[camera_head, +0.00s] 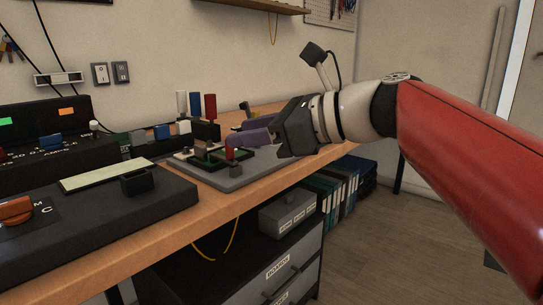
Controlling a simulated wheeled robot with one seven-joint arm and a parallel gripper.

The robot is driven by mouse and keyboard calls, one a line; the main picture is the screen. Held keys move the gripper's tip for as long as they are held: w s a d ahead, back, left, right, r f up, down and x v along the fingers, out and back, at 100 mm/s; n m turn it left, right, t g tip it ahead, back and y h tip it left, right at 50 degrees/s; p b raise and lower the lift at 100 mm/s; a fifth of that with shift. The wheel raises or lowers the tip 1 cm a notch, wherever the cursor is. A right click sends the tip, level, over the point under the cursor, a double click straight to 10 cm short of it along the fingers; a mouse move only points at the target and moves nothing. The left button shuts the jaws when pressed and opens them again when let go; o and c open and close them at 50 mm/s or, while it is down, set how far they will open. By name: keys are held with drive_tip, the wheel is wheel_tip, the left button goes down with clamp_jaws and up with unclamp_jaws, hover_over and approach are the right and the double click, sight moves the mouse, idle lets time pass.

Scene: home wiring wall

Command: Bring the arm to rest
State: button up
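My red and white arm reaches in from the right edge. My gripper (243,130) is at the right part of the workbench, above a grey board (234,180). The near finger passes close above or beside these parts; contact cannot be told. My gripper and wrist hide part of the bench behind them.
The wooden workbench (185,229) holds a black panel with an orange knob (15,209), and blue, white and red upright parts (210,106) in a row behind. A shelf (255,6) is overhead. A grey box (288,213) and binders stand below. The floor (385,245) at right is clear.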

drive_tip(key=s+d+f+n+h+p, duration=0.6)
drive_tip(key=s+d+f+n+h, duration=0.1)
drive_tip(key=d+f+n, duration=0.2)
drive_tip(key=s+d+f+n+h+p, duration=0.5)
drive_tip(key=s+d+f+n+h, duration=0.1)
drive_tip(key=d+f+n, duration=0.3)
drive_tip(key=shift+s+f+n+h+p, duration=0.4)
drive_tip(key=shift+s+f+n, duration=0.4)
drive_tip(key=shift+n, duration=0.3)
drive_tip(key=shift+d, duration=0.1)
